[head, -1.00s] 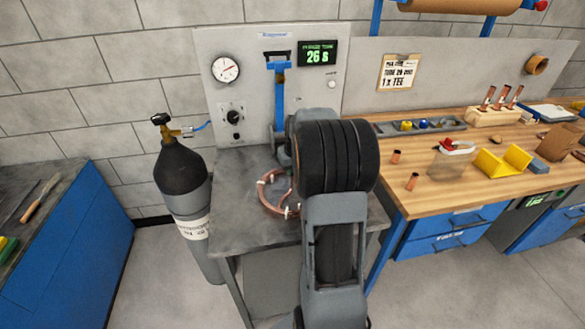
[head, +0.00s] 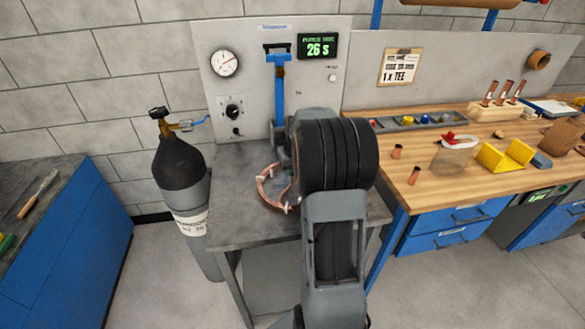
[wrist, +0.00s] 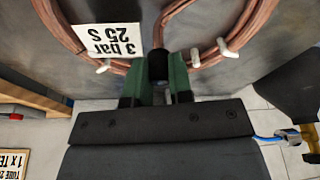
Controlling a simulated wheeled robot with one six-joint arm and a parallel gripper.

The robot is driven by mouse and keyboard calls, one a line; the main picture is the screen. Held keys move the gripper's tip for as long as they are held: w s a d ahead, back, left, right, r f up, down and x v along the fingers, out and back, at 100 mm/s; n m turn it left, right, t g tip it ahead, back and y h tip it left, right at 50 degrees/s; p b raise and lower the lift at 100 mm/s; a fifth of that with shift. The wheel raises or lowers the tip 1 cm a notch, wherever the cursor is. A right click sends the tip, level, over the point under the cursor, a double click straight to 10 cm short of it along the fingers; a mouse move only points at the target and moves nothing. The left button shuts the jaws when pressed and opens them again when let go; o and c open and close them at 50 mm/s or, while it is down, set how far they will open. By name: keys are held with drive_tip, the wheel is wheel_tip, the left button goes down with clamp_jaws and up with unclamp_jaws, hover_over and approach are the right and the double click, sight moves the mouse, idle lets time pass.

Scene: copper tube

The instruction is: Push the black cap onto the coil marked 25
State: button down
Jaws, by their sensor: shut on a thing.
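The copper coil (head: 265,196) lies on the grey bench, left of my arm in the head view. In the wrist view the coil (wrist: 270,30) has white ties, and a white tag (wrist: 108,38) reading "3 bar 25 S" lies beside it, upside down. My gripper (wrist: 158,80) has green fingers shut on the black cap (wrist: 158,64). A copper tube end runs down to the cap and appears to meet it; I cannot tell how deep it sits. My arm hides gripper and cap in the head view.
A panel with a gauge (head: 225,63), blue lever (head: 279,90) and display (head: 318,46) reading 26 s stands behind the bench. A gas cylinder (head: 182,190) stands left. A wooden workbench (head: 440,185) with loose parts is right.

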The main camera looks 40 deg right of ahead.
drive_tip(key=shift+f, duration=0.25)
drive_tip(key=c, duration=0.9)
unclamp_jaws()
drive_tip(key=shift+c, duration=0.2)
drive_tip(key=shift+r, duration=0.15)
drive_tip(key=d+v, duration=0.1)
drive_tip(key=v, duration=1.2)
drive_tip(key=shift+a+r, duration=0.35)
drive_tip(key=shift+a, duration=0.15)
